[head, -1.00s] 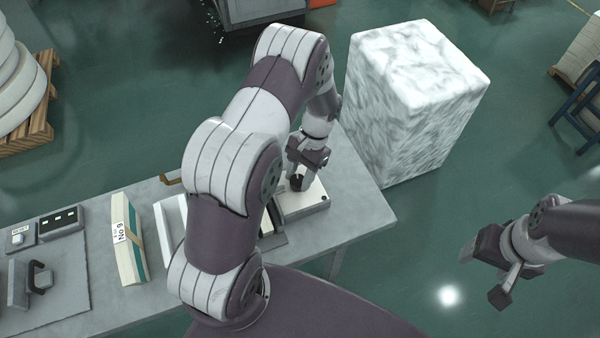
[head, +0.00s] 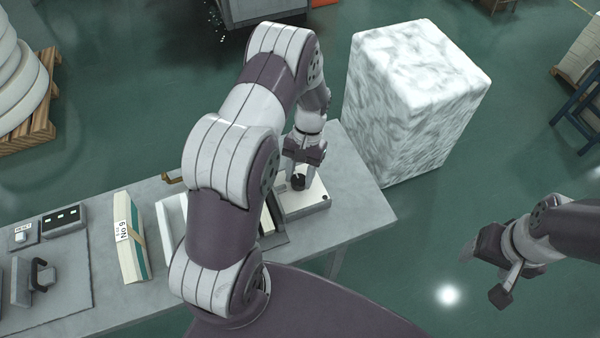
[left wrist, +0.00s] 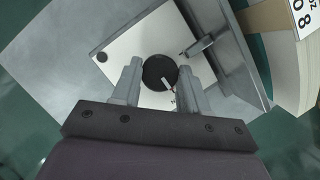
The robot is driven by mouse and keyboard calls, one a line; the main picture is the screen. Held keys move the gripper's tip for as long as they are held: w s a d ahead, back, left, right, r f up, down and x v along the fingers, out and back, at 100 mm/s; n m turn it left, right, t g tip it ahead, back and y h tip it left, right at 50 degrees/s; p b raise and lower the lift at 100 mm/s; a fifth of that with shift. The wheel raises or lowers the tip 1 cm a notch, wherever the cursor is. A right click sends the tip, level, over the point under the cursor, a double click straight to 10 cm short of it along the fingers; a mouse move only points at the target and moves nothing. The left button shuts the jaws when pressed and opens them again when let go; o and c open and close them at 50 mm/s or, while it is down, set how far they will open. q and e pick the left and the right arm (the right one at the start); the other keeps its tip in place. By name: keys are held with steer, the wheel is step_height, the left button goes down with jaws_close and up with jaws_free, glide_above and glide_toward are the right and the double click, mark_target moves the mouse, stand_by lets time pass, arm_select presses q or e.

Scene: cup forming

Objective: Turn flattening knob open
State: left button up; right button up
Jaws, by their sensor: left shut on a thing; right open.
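The flattening knob (left wrist: 160,72) is a round black dial with a white pointer line, set on a white panel (left wrist: 117,60) in the left wrist view. In the head view the knob (head: 298,181) sits on the white box (head: 305,203) at the table's right end. My left gripper (left wrist: 160,80) is shut on the knob, one finger on each side of it. It points down at the box in the head view (head: 298,175). My right gripper (head: 484,272) is open and empty, over the floor right of the table.
A wrapped white block (head: 415,100) stands behind the table's right end. Bare table (head: 350,210) shows right of the white box.

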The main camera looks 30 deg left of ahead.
arm_select(q)
steer(key=o, duration=1.1)
steer(key=shift+c, duration=0.2)
steer(key=shift+w+r, duration=0.1)
steer(key=shift+r, duration=0.1)
steer(key=p+v, duration=0.1)
steer(key=v, duration=0.3)
steer(key=shift+r, duration=0.25)
steer(key=p+v, duration=0.7)
steer(key=p, duration=0.3)
steer(key=shift+w+r, duration=0.2)
steer(key=shift+r, duration=0.1)
